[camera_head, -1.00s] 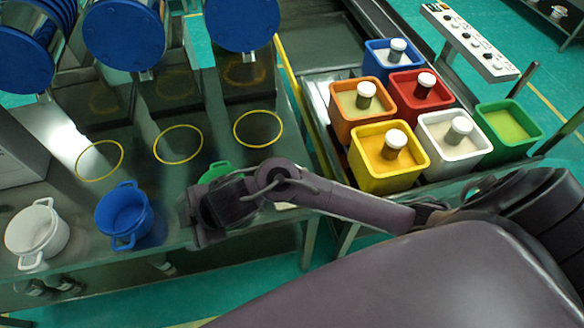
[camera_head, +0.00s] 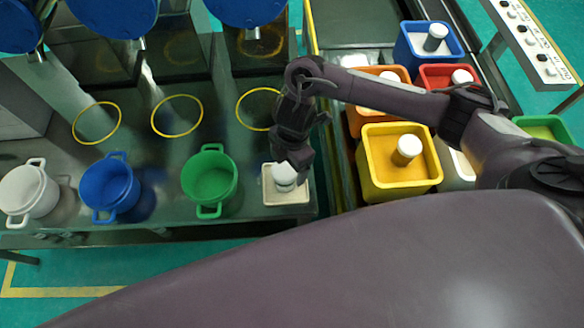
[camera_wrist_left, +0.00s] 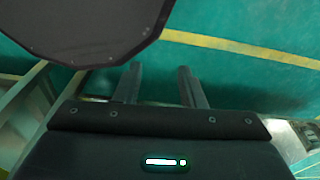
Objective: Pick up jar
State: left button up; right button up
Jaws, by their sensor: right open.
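A small jar with a white top (camera_head: 284,175) stands on a square beige tray (camera_head: 301,198) near the front edge of the table, right of the green pot. My right gripper (camera_head: 291,160) is directly above and behind the jar, pointing down at it. It is open; its fingertips are largely hidden, so I cannot tell whether they touch the jar. My left gripper (camera_wrist_left: 160,80) shows only in the left wrist view, its two fingers apart with nothing between them, over the green floor.
A green pot (camera_head: 209,181), a blue pot (camera_head: 110,188) and a white pot (camera_head: 29,192) stand in a row to the left. Yellow rings (camera_head: 177,116) mark the table behind. Square bins, including a yellow one (camera_head: 399,184), stand to the right beneath my right arm.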

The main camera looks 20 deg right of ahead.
aim_at(284, 171)
jog(key=f, duration=0.1)
jog(key=a+f, duration=0.1)
jog(key=f, duration=0.1)
jog(key=shift+s+a+f+b, duration=0.3)
jog(key=shift+s+b, duration=0.05)
jog(key=shift+w+d+f, duration=0.15)
jog(key=shift+d+f, duration=0.05)
jog(key=shift+f, duration=0.75)
jog(key=shift+a+f, duration=0.1)
jog(key=shift+f, duration=0.15)
jog(key=c, duration=0.6)
pick_arm(q)
jog(key=s+a, duration=0.1)
jog(key=s+a+f, duration=0.1)
jog(key=a, duration=0.1)
jog(key=shift+a+f, duration=0.15)
jog(key=shift+a, duration=0.05)
pick_arm(e)
jog(key=c, duration=0.5)
